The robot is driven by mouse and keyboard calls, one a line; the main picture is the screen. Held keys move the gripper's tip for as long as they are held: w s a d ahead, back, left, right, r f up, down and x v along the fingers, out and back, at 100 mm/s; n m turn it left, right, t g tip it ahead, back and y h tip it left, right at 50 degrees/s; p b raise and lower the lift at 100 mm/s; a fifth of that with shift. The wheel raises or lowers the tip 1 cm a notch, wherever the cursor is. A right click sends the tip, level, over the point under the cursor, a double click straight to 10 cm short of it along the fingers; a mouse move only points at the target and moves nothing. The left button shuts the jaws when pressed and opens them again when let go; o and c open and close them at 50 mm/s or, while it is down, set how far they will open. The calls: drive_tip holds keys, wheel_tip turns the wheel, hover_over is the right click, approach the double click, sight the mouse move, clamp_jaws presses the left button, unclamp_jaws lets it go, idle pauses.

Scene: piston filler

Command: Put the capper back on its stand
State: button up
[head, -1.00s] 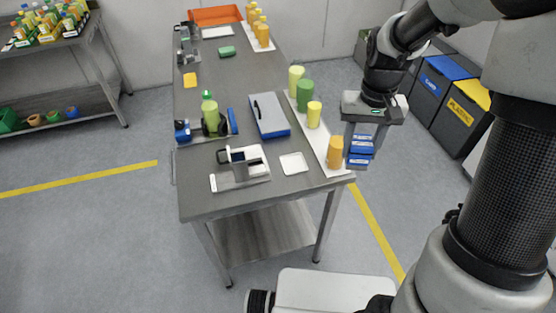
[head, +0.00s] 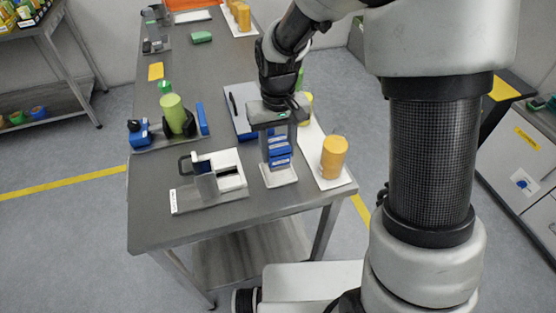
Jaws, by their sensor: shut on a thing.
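The capper, a blue block-like tool with pale bands (head: 279,150), is between the fingers of my gripper (head: 279,160), which is shut on it. It hangs upright below the dark wrist. Directly below it in the picture is a small white square stand (head: 284,178) near the table's front edge. The capper's lower end overlaps the stand in the view; I cannot tell whether it touches. The fingers hide part of the capper.
A grey-and-white device with a handle (head: 228,173) stands just left of the stand. Behind are a grey-blue case (head: 238,108) and a green bottle (head: 172,114) in a black holder.

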sight(278, 159)
drive_tip(key=shift+f, duration=1.95)
drive_tip(key=shift+f+b, duration=0.2)
drive_tip(key=shift+b, duration=0.15)
drive_tip(key=o, duration=1.3)
